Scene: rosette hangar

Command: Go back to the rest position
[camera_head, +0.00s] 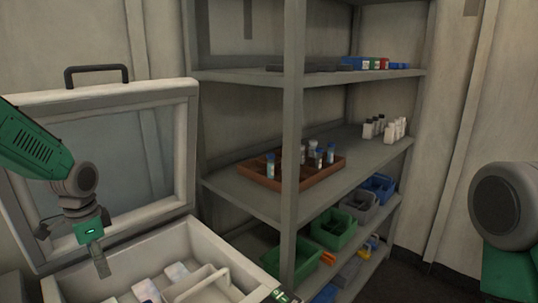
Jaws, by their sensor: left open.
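My left gripper (98,256) hangs down from the green left arm at the left of the head view. It is open and shows nothing between its fingers. It is in front of the raised lid of a white case and above the case's left inner side. My right arm (508,210) shows only in part at the right edge, in front of the wall. Its gripper is not in view.
The open white case (205,236) holds several small packs and a pale handle. A grey shelf unit (262,199) stands beside it, with a brown tray (262,181) of vials, white bottles (386,130), and green bins (334,229) below. Floor shows at lower right.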

